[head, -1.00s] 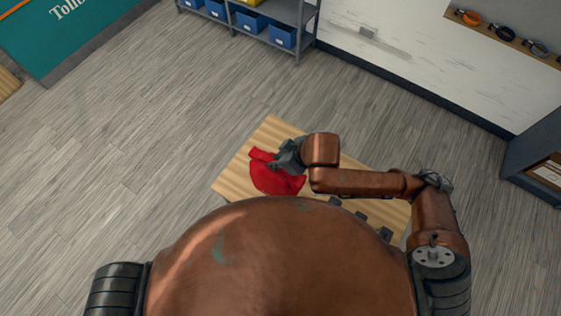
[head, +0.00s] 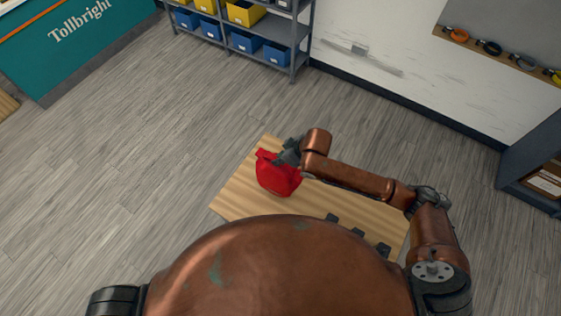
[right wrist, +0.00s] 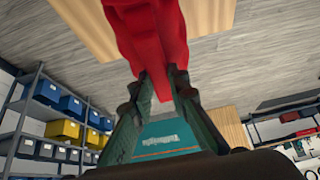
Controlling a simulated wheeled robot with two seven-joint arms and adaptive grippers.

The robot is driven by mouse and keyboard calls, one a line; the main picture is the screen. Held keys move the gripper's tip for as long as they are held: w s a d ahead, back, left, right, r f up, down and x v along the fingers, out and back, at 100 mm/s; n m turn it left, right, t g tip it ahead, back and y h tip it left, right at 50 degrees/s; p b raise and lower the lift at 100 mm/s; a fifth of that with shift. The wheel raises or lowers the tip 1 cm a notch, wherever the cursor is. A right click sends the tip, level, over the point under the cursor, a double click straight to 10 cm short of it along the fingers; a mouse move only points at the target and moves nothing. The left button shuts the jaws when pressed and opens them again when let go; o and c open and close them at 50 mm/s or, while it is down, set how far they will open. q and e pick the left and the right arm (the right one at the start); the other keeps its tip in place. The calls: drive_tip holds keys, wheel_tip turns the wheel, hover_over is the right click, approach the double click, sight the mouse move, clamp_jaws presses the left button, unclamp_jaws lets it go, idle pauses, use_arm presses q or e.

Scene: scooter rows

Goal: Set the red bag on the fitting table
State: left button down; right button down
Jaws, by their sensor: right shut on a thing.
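The red bag (head: 277,178) shows over the light wooden fitting table (head: 236,199), towards its far left part. My right gripper (head: 287,155) is shut on the bag's upper part. In the right wrist view the red bag (right wrist: 150,35) runs between the two fingers (right wrist: 160,85) and away from them. Part of the table (right wrist: 85,25) shows behind it there. I cannot tell whether the bag's bottom touches the tabletop. My left gripper is not in view.
Three small dark pieces (head: 358,234) line the table's near right part. A grey shelf with blue and yellow bins (head: 245,42) stands at the back. A teal counter (head: 75,45) is at far left. The wooden floor left of the table is clear.

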drive_tip(key=shift+w+f, duration=0.25)
drive_tip(key=shift+f+p, duration=0.45)
drive_tip(key=shift+f, duration=1.05)
drive_tip(key=c, duration=1.8)
unclamp_jaws()
drive_tip(key=shift+f, duration=0.15)
drive_tip(key=shift+c, duration=0.2)
drive_tip(key=v, duration=1.2)
drive_tip(key=shift+b, duration=0.4)
